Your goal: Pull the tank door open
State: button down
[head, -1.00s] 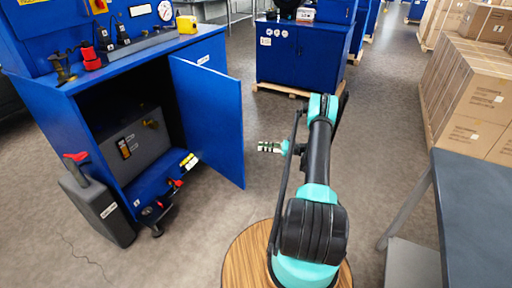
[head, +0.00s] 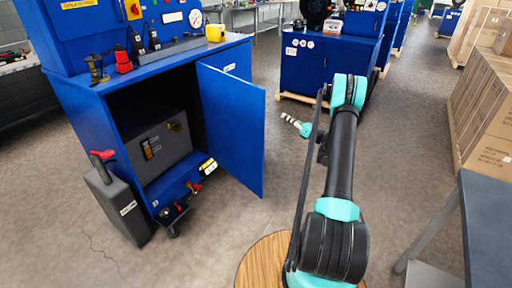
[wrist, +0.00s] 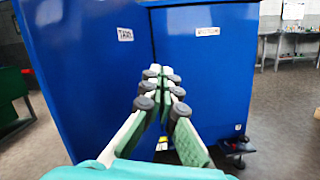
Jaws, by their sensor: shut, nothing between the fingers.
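The blue tank door (head: 232,130) stands wide open, swung out from the blue cabinet (head: 75,100) on the left in the head view. Its outer face, labelled TANK, shows at the left of the wrist view (wrist: 85,75). A grey tank (head: 160,150) sits inside the open compartment. My gripper (head: 297,125) is just right of the door in the head view, apart from it.
A grey canister with a red handle (head: 118,203) stands on the floor by the cabinet. Another blue cabinet (head: 330,65) is at the back, cardboard boxes (head: 490,110) are at right, and a grey table (head: 490,215) is at the right front. The floor beside the door is clear.

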jog(key=w+d+r+m+t+h, duration=0.15)
jog(key=r+m+t+h, duration=0.25)
jog(key=r+m, duration=0.4)
jog(key=w+d+r+m+t+h, duration=0.1)
jog(key=d+r+m+t+h, duration=0.15)
jog(key=r+m+h, duration=0.45)
jog(key=s+d+r+m+h, duration=0.3)
jog(key=s+r+m+h, duration=0.4)
jog(key=m, duration=0.4)
jog(key=s+a+f+m+g, duration=0.4)
jog(key=s+f+g, duration=0.1)
jog(key=s, duration=0.5)
jog(key=s+a+f+m+g, duration=0.3)
jog(key=s+f+m+g, duration=0.15)
jog(key=s, duration=0.65)
jog(key=s+a+f+m+g, duration=0.3)
jog(key=s+a+f+g, duration=0.15)
jog(key=s, duration=0.55)
jog(key=w+a+f+n+h, duration=0.2)
jog(key=w+a+f+n, duration=0.2)
jog(key=w+a+n, duration=0.6)
jog(key=w+a+f+n+h, duration=0.3)
jog(key=w+a+f+n, duration=0.3)
jog(key=a+n, duration=0.5)
send_near(259, 148)
jog(key=shift+g, duration=0.25)
jog(key=x, duration=0.5)
jog(key=shift+w+a, duration=0.1)
jog(key=shift+w+d, duration=0.25)
jog(key=shift+d, duration=0.05)
